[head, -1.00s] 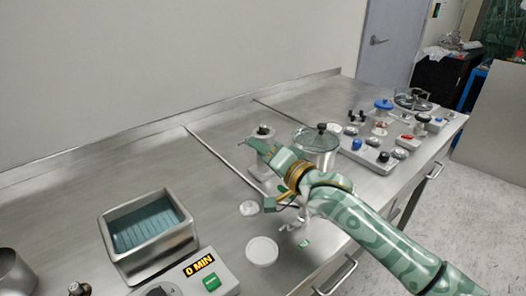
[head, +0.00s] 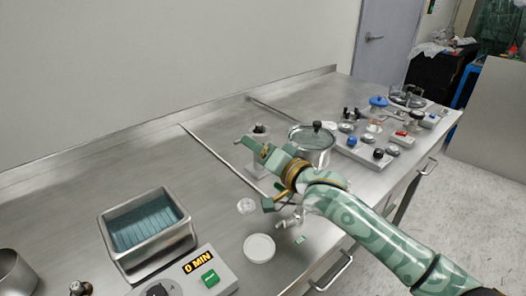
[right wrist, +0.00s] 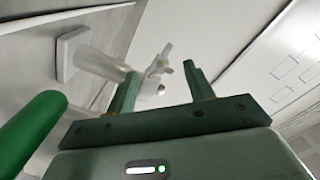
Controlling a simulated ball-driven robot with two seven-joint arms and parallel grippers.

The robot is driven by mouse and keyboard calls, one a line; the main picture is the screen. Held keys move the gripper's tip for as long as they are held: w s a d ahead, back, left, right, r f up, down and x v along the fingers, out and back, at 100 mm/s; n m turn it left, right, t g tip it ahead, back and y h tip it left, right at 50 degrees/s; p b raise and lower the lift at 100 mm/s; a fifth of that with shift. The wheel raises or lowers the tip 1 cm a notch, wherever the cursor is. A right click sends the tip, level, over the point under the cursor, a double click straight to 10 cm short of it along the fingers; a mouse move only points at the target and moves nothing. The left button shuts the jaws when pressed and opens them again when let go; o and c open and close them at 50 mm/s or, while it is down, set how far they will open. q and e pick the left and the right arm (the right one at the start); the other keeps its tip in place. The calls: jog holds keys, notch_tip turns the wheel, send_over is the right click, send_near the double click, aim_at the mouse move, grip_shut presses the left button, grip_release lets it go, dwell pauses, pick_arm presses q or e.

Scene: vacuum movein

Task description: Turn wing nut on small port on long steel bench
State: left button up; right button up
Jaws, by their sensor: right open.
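The small port (head: 259,130) is a pale, upright fitting on the long steel bench (head: 105,178), partly hidden behind my right gripper. In the right wrist view its body (right wrist: 98,63) ends in a pale wing nut (right wrist: 159,62). My right gripper (head: 258,152) is open and empty, close in front of the port. In the right wrist view, its two fingers (right wrist: 162,84) stand apart, with the wing nut showing in the gap between and beyond the tips. Contact cannot be told. My left gripper is out of view.
A steel water bath (head: 150,235), a timer box (head: 200,272) and a white round lid (head: 259,248) lie nearer. Knobbed devices (head: 370,155) crowd the far right. The bench's back left is clear.

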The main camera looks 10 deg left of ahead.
jog(key=p+v, duration=0.1)
jog(key=v, duration=0.1)
jog(key=p+v, duration=0.1)
jog(key=v, duration=0.1)
jog(key=p+v, duration=0.1)
jog(key=v, duration=0.1)
jog(key=shift+r, duration=0.4)
pick_arm(q)
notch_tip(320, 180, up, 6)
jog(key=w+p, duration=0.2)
jog(key=p, duration=0.1)
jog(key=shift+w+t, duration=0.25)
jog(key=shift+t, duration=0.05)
pick_arm(e)
jog(key=v, duration=1)
jog(key=shift+f, duration=0.45)
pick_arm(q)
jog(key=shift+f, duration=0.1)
pick_arm(e)
jog(key=shift+s+d, duration=0.1)
jog(key=shift+d, duration=0.05)
jog(key=shift+c, duration=0.3)
